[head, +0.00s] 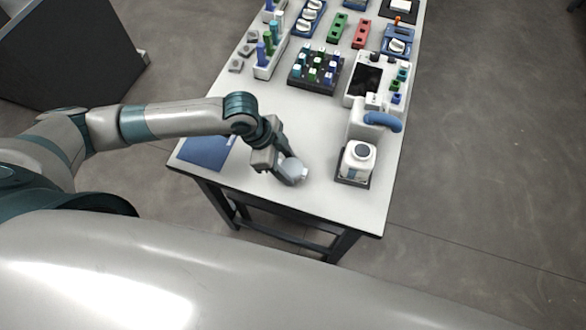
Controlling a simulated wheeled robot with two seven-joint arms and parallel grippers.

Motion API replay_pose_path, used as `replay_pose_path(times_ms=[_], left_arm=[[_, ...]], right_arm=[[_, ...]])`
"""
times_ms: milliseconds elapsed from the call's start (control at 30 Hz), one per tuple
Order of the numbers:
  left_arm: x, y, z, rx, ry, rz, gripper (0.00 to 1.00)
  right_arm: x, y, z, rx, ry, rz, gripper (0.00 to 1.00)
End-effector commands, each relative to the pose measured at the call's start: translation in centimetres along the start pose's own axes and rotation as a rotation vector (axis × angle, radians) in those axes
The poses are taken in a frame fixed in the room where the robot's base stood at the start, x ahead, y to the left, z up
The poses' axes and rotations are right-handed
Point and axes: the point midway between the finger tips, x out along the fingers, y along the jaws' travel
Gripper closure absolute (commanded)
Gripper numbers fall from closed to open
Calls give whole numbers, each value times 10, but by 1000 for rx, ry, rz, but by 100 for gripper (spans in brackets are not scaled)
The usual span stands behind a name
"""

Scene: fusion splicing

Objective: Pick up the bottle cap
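A white bottle (357,163) stands upright on a dark square base near the table's front right. Its round top has a white ring with a dark centre; I cannot tell whether that is an open mouth or a lid. My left gripper (289,172) is low over the front middle of the table, to the left of the bottle and apart from it. A small pale grey-blue piece (293,167) shows at its fingertips and may be the bottle cap. The fingers are too small and overlapped to tell if they are shut on it. My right gripper is not in view.
A blue mat (206,152) lies at the table's front left, partly under my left arm. Behind the bottle stand a white device with a blue curved part (382,121), a dark rack of colored pieces (316,68) and several small tools. The table's middle is clear.

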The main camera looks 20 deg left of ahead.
Motion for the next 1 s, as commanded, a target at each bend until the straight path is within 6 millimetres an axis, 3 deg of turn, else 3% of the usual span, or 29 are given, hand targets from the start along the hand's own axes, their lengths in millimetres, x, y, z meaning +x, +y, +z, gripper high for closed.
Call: replay_pose_path(times_ms=[467,733,1000], left_arm=[[-6,-1,-3,0,1,-1,74],[-38,-1,-17,4,3,-3,74],[-45,12,-77,6,7,-1,74]], right_arm=[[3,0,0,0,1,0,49],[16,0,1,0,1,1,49],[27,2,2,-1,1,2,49]])
